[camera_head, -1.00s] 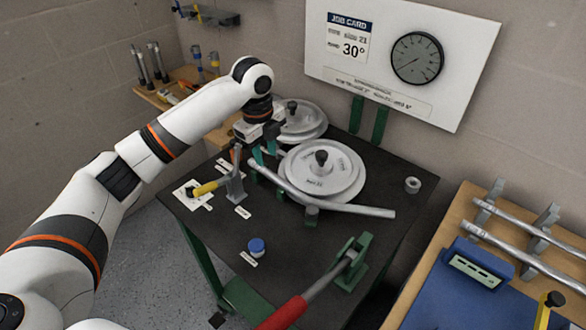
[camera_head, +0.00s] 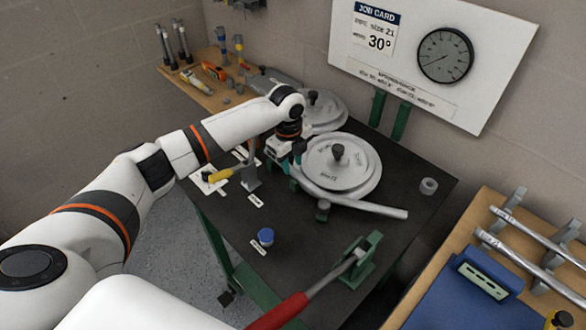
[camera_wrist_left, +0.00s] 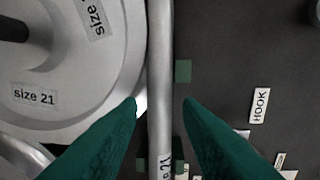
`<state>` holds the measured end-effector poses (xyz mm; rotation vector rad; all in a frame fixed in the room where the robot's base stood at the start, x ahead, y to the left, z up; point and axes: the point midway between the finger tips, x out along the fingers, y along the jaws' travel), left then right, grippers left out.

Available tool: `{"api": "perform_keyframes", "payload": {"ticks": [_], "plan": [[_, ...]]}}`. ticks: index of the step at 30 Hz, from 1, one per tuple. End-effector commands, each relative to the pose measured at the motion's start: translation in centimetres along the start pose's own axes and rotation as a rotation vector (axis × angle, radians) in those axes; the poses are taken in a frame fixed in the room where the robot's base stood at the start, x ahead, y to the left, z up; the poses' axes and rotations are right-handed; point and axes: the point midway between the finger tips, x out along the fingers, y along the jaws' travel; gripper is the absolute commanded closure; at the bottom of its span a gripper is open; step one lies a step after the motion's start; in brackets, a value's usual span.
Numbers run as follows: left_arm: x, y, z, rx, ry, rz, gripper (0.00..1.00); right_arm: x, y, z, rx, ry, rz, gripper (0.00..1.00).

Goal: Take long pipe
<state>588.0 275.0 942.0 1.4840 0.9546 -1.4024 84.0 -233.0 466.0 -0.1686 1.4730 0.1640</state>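A long silver pipe (camera_head: 370,207) lies on the black table along the near side of a round grey former marked size 21 (camera_head: 340,164). The wrist view shows the pipe (camera_wrist_left: 160,75) running top to bottom, with a partly covered label ending in 21. My left gripper (camera_head: 292,165) is at the pipe's left part. In the wrist view its green fingers (camera_wrist_left: 160,104) are open, one on each side of the pipe, with gaps showing. The pipe's left end is hidden behind the gripper in the head view. My right gripper is not in view.
A yellow-handled hook tool (camera_head: 219,175) stands left of the gripper. A blue-capped item (camera_head: 266,236) and a red-handled lever (camera_head: 277,312) are nearer. Other pipes (camera_head: 530,262) rest on a rack at right. A job card board (camera_head: 422,52) is behind.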

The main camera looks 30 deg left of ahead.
Motion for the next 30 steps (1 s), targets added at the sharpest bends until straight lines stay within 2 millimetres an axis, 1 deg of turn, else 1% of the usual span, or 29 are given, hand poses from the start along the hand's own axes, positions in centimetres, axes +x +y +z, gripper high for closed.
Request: {"api": "perform_keyframes", "payload": {"ticks": [1,3,6,13,14,19,27,30], "plan": [[0.6,0.0,0.0,0.0,-0.001,-0.004,0.68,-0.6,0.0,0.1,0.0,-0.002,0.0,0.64],[1.6,0.0,0.0,-0.001,0.0,-0.002,0.68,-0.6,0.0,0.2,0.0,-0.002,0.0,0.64],[2.4,0.0,0.0,0.0,0.001,0.0,0.68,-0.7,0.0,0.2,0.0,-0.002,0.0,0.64],[2.6,0.0,0.0,0.001,0.001,0.001,0.68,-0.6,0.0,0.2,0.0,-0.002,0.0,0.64],[2.6,0.0,0.0,0.001,0.001,0.001,0.71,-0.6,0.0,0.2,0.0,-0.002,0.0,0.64],[2.6,0.0,0.0,0.001,0.001,0.001,0.99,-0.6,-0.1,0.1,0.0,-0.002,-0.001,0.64],[2.5,0.1,-0.1,0.0,0.001,0.002,1.0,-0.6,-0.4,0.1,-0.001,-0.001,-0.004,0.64],[2.1,0.1,-0.1,0.0,0.001,0.004,1.0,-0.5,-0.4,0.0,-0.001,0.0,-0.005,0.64]]}}
